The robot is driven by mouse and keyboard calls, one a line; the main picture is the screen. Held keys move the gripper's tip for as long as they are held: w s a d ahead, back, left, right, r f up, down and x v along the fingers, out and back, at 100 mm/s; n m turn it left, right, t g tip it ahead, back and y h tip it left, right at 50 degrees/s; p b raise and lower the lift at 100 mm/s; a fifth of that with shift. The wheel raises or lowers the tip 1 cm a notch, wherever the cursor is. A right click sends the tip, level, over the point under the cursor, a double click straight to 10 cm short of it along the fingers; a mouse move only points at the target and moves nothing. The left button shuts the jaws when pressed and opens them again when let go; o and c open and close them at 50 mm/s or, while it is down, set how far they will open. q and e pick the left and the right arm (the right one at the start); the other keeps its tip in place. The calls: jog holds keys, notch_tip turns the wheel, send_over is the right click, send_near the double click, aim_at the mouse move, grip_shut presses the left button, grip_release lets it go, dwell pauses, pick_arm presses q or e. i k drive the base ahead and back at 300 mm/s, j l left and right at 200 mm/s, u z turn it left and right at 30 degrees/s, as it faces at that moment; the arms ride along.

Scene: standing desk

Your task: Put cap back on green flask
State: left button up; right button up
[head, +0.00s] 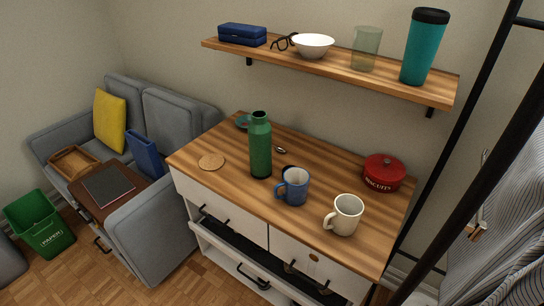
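The green flask (260,150) stands upright on the wooden top of the white cabinet. Its neck looks uncapped, with a dark opening at the top. A small dark object (287,168) lies on the top just right of the flask, partly hidden behind the blue mug. It may be the cap, but too little of it shows to be sure. Neither of my grippers is in view.
The blue mug (293,187), white mug (345,214), red biscuit tin (384,172), round coaster (211,162), teal dish (242,122) and spoon (280,150) share the top. A loaded shelf (300,60) hangs above. A black rack (464,150) stands at right.

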aim_at(260, 131)
jog(key=i+j+z, duration=0.3)
jog(key=j+z, duration=0.3)
jog(key=i+j+z, duration=0.2)
jog(key=j+z, duration=0.15)
jog(key=j, duration=0.1)
